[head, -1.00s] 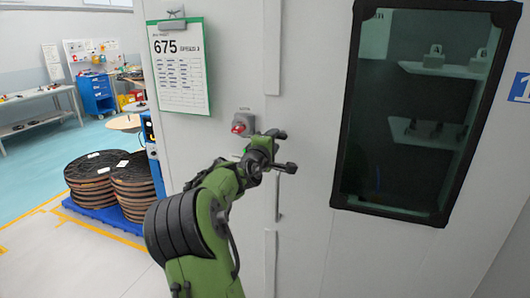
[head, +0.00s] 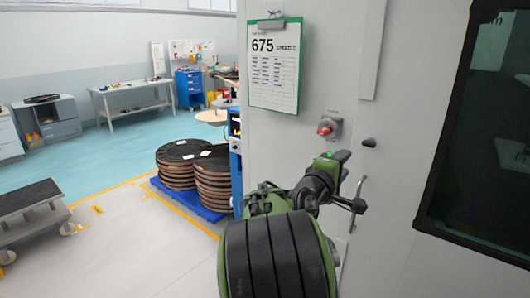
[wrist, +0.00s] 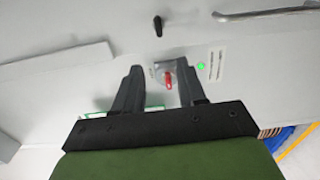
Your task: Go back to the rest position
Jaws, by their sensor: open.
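My gripper (head: 352,182) is green and dark grey, and its jaws are open with nothing between them. In the head view it is in front of the pale cabinet wall, below the red knob (head: 325,130) on its grey box. In the wrist view my gripper (wrist: 160,67) has its two dark fingers spread apart. The red knob (wrist: 169,80) shows in the gap between them, on the wall beyond, with a lit green lamp (wrist: 201,66) beside it. I cannot tell the distance to the wall.
A clipboard (head: 275,66) marked 675 hangs on the wall. A dark window (head: 480,140) is at the right, and a door handle (head: 357,190) is behind my gripper. Stacked reels stand on a blue pallet (head: 203,209). A cart (head: 35,212) is at the left, with open floor between.

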